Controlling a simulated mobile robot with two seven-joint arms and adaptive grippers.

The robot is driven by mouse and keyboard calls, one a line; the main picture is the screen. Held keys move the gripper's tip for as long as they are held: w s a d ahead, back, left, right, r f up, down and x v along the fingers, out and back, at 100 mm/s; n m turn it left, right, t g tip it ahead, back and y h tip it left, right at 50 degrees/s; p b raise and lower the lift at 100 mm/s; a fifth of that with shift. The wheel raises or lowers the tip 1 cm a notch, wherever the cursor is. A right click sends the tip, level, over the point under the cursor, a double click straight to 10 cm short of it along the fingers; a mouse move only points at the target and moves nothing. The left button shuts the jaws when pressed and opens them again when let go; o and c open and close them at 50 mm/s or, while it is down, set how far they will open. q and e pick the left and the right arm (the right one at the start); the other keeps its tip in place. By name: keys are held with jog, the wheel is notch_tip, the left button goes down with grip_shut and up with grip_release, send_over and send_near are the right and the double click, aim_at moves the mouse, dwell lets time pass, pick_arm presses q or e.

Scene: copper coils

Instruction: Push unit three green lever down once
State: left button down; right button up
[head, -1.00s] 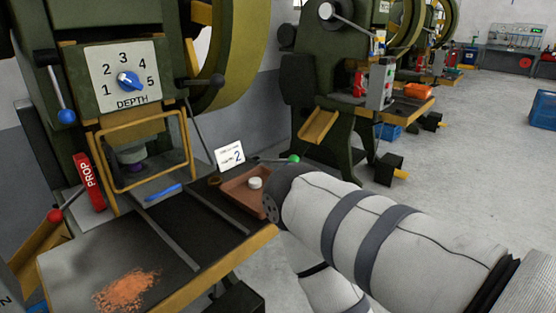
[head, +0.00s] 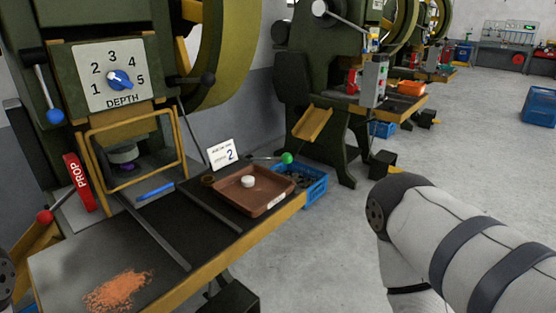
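A lever with a green ball knob (head: 287,158) sticks out near the right end of the nearest press's bench, beside a white card (head: 222,154) that reads 2. The lever lies close to level and points right. I see no card with a 3, so I cannot tell which press is unit three. My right arm comes in at the lower right, well apart from the green knob, and its gripper is not visible. Only a sliver of my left arm shows at the left edge; its gripper is not in view either.
The bench (head: 80,262) holds a brown tray (head: 232,202) with a white piece, and orange powder (head: 118,291). A red-knobbed lever (head: 45,217) is at left. A blue crate (head: 313,191) stands beyond the bench. More presses stand behind; the floor (head: 480,130) at right is open.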

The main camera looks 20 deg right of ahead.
grip_shut()
dwell(1.1)
